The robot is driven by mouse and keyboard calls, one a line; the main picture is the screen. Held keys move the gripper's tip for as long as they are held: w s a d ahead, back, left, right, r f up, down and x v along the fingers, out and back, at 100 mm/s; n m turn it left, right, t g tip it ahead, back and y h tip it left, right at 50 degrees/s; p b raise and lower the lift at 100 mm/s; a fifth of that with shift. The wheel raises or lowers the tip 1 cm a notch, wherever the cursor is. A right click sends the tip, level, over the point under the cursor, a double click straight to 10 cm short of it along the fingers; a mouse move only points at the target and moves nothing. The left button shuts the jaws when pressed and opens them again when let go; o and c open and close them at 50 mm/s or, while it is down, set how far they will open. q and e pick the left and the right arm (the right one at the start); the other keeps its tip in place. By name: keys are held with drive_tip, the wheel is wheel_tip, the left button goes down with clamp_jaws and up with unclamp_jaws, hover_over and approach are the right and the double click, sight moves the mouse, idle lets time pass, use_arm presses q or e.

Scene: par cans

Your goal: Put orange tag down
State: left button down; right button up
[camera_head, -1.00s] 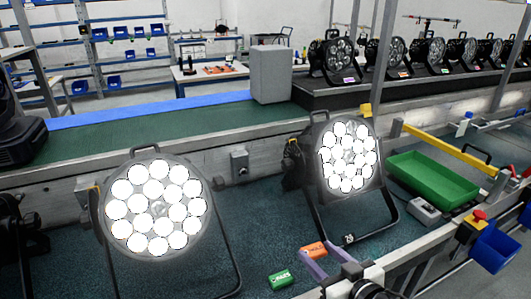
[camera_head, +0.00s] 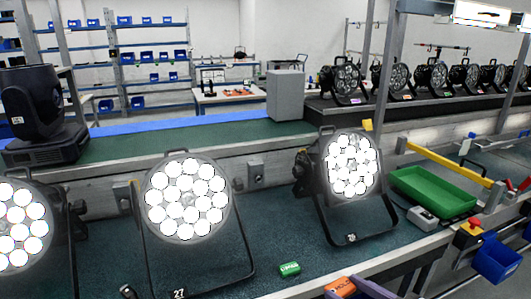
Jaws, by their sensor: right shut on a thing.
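The orange tag (camera_head: 340,287) is at the bottom edge of the head view, held in my right gripper (camera_head: 352,288). The purple fingers are shut on it; the rest of that gripper is cut off by the frame. A green tag (camera_head: 289,268) lies on the dark teal work surface (camera_head: 270,240), to the left of and beyond the orange tag. A lit par can (camera_head: 351,165) stands on its bracket behind the tags, with a number plate (camera_head: 351,238) at its foot. My left gripper is not in view.
Another lit par can (camera_head: 187,198) stands left of the green tag, and a third (camera_head: 18,228) is at the left edge. A green tray (camera_head: 434,190) and a grey box (camera_head: 422,218) are at the right. Bare surface lies between the green tag and the right par can.

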drive_tip(key=s+d+r+n+g+y, duration=0.3)
drive_tip(key=s+r+n+g+y, duration=0.15)
drive_tip(key=s+r, duration=0.6)
drive_tip(key=s+a+r+n+g+y, duration=0.2)
drive_tip(key=s+a+r+n+g, duration=0.2)
drive_tip(key=a, duration=0.4)
drive_tip(key=shift+s+a+r, duration=0.3)
drive_tip(key=shift+s+r, duration=0.2)
drive_tip(key=shift+r, duration=0.9)
drive_tip(key=shift+w+d+f, duration=0.25)
drive_tip(key=shift+d+f, duration=0.2)
drive_tip(key=shift+f, duration=0.25)
drive_tip(key=w+d+f+m+t, duration=0.1)
drive_tip(key=d+f, duration=0.1)
drive_tip(key=w+d+f+m+t+h, duration=0.1)
drive_tip(key=d+f, duration=0.1)
drive_tip(key=d, duration=0.1)
drive_tip(key=w+d+f+m+t+h, duration=0.1)
drive_tip(key=d+f+t, duration=0.1)
drive_tip(key=shift+w+d+f+m, duration=0.15)
drive_tip(key=shift+w+f+m, duration=0.1)
drive_tip(key=shift+w+m, duration=0.15)
drive_tip(key=shift+c, duration=0.2)
drive_tip(key=shift+d+f+t, duration=0.2)
drive_tip(key=shift+d+t, duration=0.05)
